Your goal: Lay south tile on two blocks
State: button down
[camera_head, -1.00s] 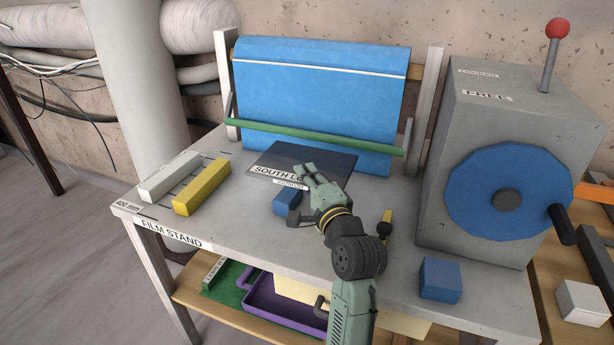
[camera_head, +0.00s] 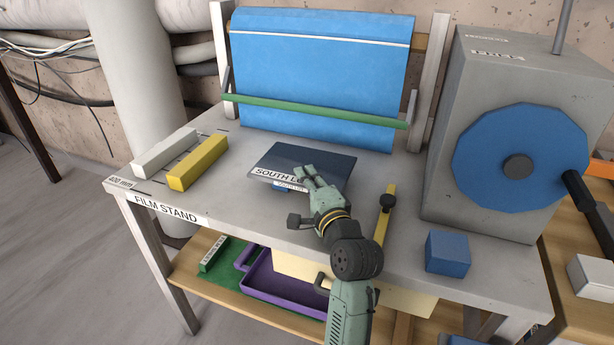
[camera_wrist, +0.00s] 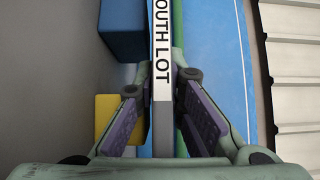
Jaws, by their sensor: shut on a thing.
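The south tile (camera_head: 310,163) is a dark flat slab with a white "SOUTH LOT" label on its front edge. It lies roughly level above the grey stand top. My gripper (camera_head: 308,180) is shut on its front edge; the wrist view shows the labelled edge (camera_wrist: 162,75) between the purple pads. A blue block (camera_head: 280,188) shows only partly below the tile's front-left edge; I cannot tell whether they touch. A second blue block (camera_head: 447,253) stands apart at the front right of the stand.
White (camera_head: 165,152) and yellow (camera_head: 198,163) bars lie at the left of the stand. A green rail (camera_head: 310,110) and blue sheet (camera_head: 320,70) stand behind the tile. A grey machine with a blue wheel (camera_head: 515,158) rises at the right.

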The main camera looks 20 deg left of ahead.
jog(key=shift+r, duration=0.1)
jog(key=c, duration=1.6)
grip_release()
jog(key=shift+c, duration=0.2)
jog(key=shift+o, duration=0.2)
